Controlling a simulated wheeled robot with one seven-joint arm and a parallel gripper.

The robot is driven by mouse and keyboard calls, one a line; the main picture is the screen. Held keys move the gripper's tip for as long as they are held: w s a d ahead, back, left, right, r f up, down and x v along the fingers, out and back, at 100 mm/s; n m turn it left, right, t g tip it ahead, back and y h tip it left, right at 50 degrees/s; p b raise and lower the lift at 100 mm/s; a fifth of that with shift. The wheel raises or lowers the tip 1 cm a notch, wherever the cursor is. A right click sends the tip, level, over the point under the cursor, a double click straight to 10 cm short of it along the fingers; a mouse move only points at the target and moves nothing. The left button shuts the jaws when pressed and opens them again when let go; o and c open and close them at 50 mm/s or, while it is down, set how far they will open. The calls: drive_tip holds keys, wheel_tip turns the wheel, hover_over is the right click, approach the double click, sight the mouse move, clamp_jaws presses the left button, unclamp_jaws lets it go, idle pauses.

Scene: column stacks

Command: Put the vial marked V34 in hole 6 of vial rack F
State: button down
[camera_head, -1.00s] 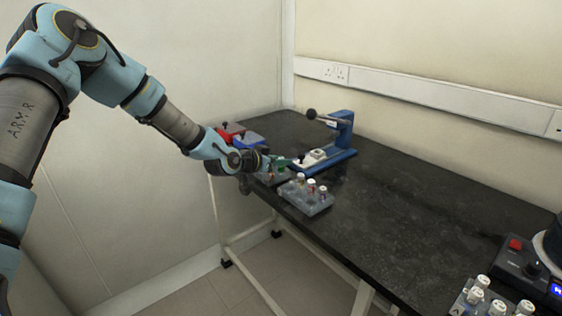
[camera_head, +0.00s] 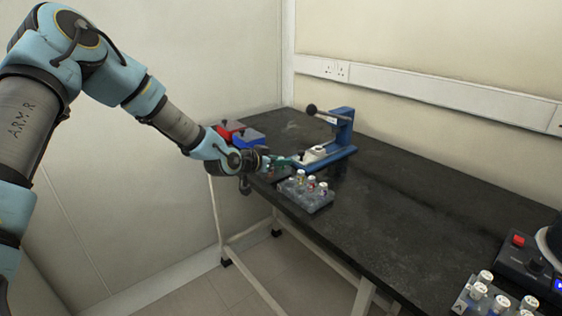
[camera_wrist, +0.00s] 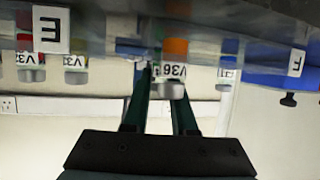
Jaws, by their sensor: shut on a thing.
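My gripper (camera_head: 284,163) is at the far left end of the dark bench, low beside the clear racks. In the wrist view, which is upside down, its two green fingers (camera_wrist: 160,90) are shut on a vial. A vial with an orange band (camera_wrist: 175,47) shows at the fingertips; its small label looks like V36, but I cannot read it surely. V34 cannot be made out. The rack holes are hidden.
A clear rack (camera_head: 318,206) with several vials stands at the bench's front edge. A blue lever device (camera_head: 343,140) stands close behind it. Red (camera_head: 222,131) and blue (camera_head: 249,138) boxes are at the back left. Another vial rack (camera_head: 460,303) is at lower right. The bench middle is clear.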

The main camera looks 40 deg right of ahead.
drive_tip(key=shift+c, duration=1.6)
unclamp_jaws()
drive_tip(key=shift+r, duration=0.1)
drive_tip(key=shift+r+p, duration=1.45)
drive_tip(key=shift+r, duration=1.45)
